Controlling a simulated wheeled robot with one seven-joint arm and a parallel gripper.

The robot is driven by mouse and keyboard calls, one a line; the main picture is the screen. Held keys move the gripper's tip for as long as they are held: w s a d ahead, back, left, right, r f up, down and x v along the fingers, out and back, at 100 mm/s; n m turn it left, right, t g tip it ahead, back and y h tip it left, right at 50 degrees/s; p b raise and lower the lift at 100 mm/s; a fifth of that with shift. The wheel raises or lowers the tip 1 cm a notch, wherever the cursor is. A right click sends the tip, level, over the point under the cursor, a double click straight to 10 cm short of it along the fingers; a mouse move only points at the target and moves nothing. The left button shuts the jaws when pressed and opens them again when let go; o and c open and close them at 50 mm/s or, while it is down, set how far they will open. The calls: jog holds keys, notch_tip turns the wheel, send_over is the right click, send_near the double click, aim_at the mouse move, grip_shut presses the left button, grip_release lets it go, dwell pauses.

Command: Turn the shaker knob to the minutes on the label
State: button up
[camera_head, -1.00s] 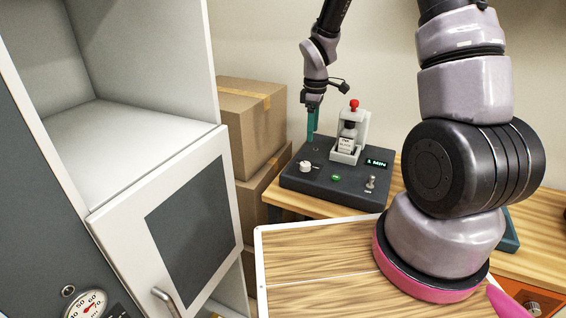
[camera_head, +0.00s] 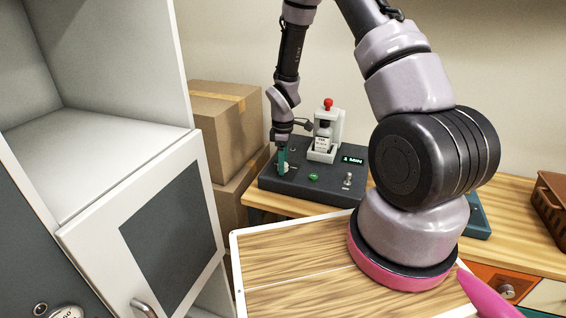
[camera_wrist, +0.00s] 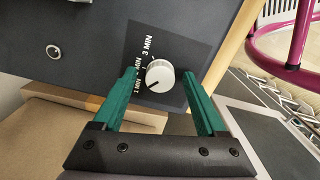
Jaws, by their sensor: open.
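The shaker (camera_head: 313,188) is a dark box on the wooden counter, with a small display (camera_head: 352,160) reading 1 MIN. A bottle (camera_head: 323,137) with a white label stands in its white holder; the label print is too small to read. The white knob (camera_wrist: 160,75) shows in the wrist view, its dark mark pointing to the lower left, toward the 1 MIN print. Marks for 1, 2 and 3 MIN curve around its left side. My gripper (camera_wrist: 158,75) is open, its green fingers on either side of the knob with gaps showing. In the head view my gripper (camera_head: 283,160) mostly hides the knob.
The shaker also carries a green button (camera_head: 314,177) and a metal toggle switch (camera_head: 347,180).

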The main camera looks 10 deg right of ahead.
grip_shut()
jog(key=shift+m, duration=0.5)
jog(key=m, duration=0.3)
jog(key=shift+m, duration=0.4)
jog(key=m, duration=1)
jog(key=shift+m, duration=2.6)
